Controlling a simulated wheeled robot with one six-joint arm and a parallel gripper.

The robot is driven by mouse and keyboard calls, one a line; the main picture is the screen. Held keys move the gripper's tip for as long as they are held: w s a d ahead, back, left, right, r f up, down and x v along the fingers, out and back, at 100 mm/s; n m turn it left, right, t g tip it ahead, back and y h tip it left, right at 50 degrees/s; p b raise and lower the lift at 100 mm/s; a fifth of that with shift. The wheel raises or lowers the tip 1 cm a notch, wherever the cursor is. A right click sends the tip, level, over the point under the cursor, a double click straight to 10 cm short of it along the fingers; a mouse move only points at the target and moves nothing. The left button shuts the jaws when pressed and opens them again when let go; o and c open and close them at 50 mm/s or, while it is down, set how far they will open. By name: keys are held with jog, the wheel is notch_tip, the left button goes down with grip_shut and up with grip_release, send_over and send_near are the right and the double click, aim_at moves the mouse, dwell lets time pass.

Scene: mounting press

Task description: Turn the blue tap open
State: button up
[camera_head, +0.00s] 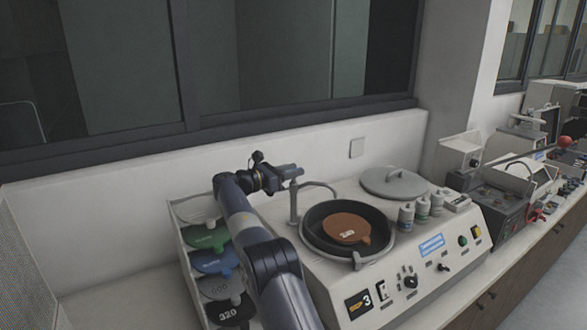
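A grey upright post (293,208) with a curved spout (322,185) rises at the bowl's back left. My gripper (297,172) is at the top of this post, reaching in from the left. It looks very close to the post top; I cannot tell whether it touches. No blue tap handle shows clearly; it may be hidden behind my gripper. The fingers are too small to tell open from shut.
A rack (180,238) of coloured discs stands left of the machine, beside my arm. A grey round lid (394,182) and several small bottles (422,206) sit on the machine's right. More equipment (497,205) stands farther right. The wall is close behind.

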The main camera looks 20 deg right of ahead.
jog(key=shift+d, duration=0.35)
jog(key=shift+w, duration=0.1)
jog(key=shift+c, duration=0.3)
grip_shut()
